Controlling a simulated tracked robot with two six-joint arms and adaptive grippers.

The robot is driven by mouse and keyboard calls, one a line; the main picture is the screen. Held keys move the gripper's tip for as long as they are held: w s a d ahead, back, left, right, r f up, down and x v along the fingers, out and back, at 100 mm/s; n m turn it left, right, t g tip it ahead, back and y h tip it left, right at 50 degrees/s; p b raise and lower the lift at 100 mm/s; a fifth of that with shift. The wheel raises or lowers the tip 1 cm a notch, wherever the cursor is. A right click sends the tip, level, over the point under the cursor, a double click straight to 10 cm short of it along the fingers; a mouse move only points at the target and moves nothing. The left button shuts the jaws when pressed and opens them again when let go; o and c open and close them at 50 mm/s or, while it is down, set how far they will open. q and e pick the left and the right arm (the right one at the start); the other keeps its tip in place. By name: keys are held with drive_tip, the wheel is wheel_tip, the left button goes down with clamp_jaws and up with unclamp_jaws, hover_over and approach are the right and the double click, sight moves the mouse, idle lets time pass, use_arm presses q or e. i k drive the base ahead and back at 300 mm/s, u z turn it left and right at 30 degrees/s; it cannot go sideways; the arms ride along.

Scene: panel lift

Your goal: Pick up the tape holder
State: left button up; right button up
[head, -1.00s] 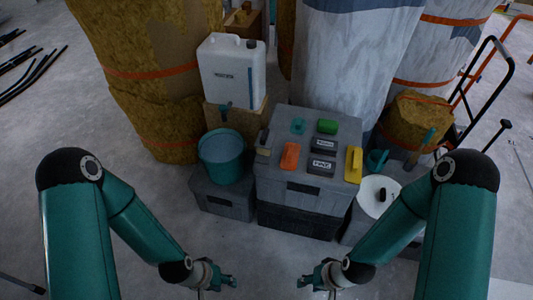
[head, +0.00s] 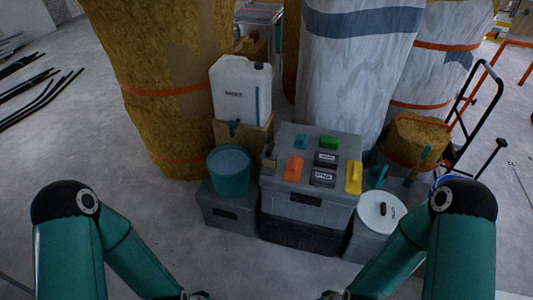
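Several small items lie on top of a grey lidded box (head: 318,205) in front of me. They are a teal piece (head: 301,142), a green piece (head: 328,142), an orange piece (head: 294,168), a yellow piece (head: 354,177) and two dark labelled blocks, one of them the front block (head: 322,178). I cannot tell which of these is the tape holder. My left gripper (head: 196,296) and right gripper (head: 332,296) are mostly cut off by the bottom edge, in front of the box and apart from it. Whether they are open or shut does not show.
A teal bucket (head: 229,172) stands on a low grey box to the left, before a white jug (head: 240,92). A white-lidded container (head: 378,217) stands right of the box. Large wrapped rolls (head: 345,90) block the back. A hand truck (head: 463,110) stands right.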

sight(269, 155)
drive_tip(key=i, duration=1.1)
drive_tip(key=z, duration=0.65)
drive_tip(key=i, duration=0.5)
drive_tip(key=z, duration=0.4)
drive_tip(key=k, duration=0.9)
drive_tip(key=z, duration=0.2)
drive_tip(key=i, duration=0.9)
drive_tip(key=u, duration=0.1)
